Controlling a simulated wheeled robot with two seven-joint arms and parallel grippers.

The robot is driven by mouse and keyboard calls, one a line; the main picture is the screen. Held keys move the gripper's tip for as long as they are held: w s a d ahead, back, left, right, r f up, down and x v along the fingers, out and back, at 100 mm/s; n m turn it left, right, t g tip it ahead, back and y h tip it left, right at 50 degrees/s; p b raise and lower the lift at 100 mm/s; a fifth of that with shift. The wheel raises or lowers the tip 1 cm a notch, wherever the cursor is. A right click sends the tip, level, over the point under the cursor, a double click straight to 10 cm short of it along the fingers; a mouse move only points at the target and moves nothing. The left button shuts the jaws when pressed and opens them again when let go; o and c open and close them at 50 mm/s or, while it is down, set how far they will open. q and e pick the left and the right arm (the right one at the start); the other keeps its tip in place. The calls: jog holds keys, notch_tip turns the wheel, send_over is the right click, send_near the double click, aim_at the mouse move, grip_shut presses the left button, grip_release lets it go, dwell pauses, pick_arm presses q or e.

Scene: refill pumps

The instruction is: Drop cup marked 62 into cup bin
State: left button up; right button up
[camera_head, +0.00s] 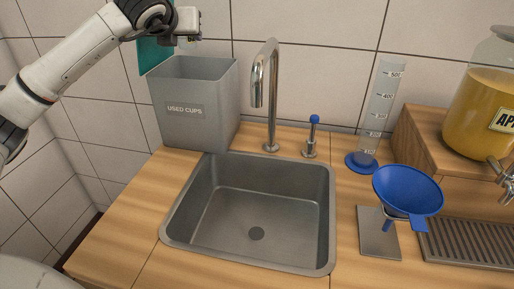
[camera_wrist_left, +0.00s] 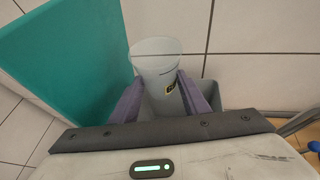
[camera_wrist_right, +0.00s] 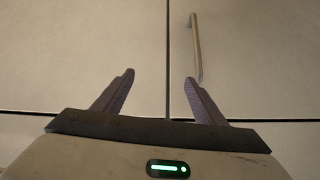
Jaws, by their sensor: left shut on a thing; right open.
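A clear cup (camera_wrist_left: 155,62) with a dark and yellow label shows between the fingers of my left gripper (camera_wrist_left: 155,95) in the left wrist view. The gripper is shut on it; the label's number is too small to read. In the head view my left gripper (camera_head: 186,24) is above the grey bin (camera_head: 196,112) labelled USED CUPS, near its back rim. The cup is hard to make out there. The bin's grey wall (camera_wrist_left: 212,95) also shows below the cup in the left wrist view. My right gripper (camera_wrist_right: 160,85) is open and empty, facing pale cabinet panels.
A steel sink (camera_head: 250,215) with a tall faucet (camera_head: 270,90) is right of the bin. A measuring cylinder (camera_head: 378,110), a blue funnel (camera_head: 408,190) and a yellow drink dispenser (camera_head: 482,110) stand farther right.

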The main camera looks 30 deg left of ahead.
pick_arm(q)
notch_tip(320, 180, down, 2)
jog(key=shift+f, duration=0.1)
jog(key=shift+f+b, duration=0.2)
jog(key=shift+b, duration=0.15)
jog(key=o, duration=1.2)
jog(key=shift+c, duration=0.2)
pick_arm(e)
jog(key=shift+w+f, duration=0.25)
jog(key=shift+w, duration=0.2)
pick_arm(q)
jog(key=b+v, duration=0.2)
jog(key=v, duration=0.8)
pick_arm(e)
notch_tip(320, 180, down, 2)
jog(key=shift+a, duration=0.15)
